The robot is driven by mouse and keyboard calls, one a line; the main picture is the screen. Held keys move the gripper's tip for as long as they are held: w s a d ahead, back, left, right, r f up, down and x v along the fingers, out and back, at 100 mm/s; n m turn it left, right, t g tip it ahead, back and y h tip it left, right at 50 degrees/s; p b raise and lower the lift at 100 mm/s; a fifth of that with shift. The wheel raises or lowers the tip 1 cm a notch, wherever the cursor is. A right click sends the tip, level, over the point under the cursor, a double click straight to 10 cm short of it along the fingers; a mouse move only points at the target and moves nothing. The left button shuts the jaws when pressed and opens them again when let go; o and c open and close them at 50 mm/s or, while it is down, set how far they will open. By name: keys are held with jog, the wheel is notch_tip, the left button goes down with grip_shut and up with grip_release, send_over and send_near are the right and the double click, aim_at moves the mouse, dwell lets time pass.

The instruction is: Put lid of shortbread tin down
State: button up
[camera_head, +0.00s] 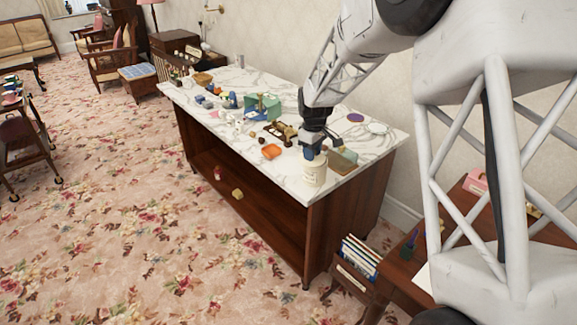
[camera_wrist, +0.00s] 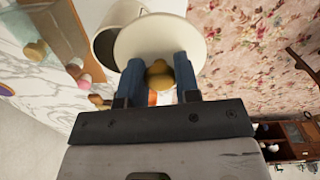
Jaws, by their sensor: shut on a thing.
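The shortbread tin (camera_head: 314,175) is a cream cylinder standing near the front right corner of the marble-topped cabinet (camera_head: 345,183). In the wrist view the tin (camera_wrist: 104,44) shows its open rim, partly hidden behind the lid. The lid (camera_wrist: 150,38) is a cream disc with a mustard-yellow knob (camera_wrist: 159,75). My gripper (camera_wrist: 160,72), with two blue fingers, is shut on the knob and holds the lid. In the head view my gripper (camera_head: 314,152) is right over the tin. The lid sits off-centre from the tin's mouth; whether they touch I cannot tell.
A green box (camera_head: 263,107) and several small items crowd the far half. A white plate (camera_head: 377,128) lies behind. The cabinet's front edge is close to the tin.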

send_over(288, 165)
notch_tip(288, 165, down, 3)
jog(key=shift+w+f+n, duration=0.1)
jog(key=shift+w+n, duration=0.05)
jog(key=shift+n, duration=0.25)
jog(key=shift+f, duration=3.15)
jog(key=shift+f, duration=1.85)
jog(key=shift+f, duration=0.15)
jog(key=o, duration=0.9)
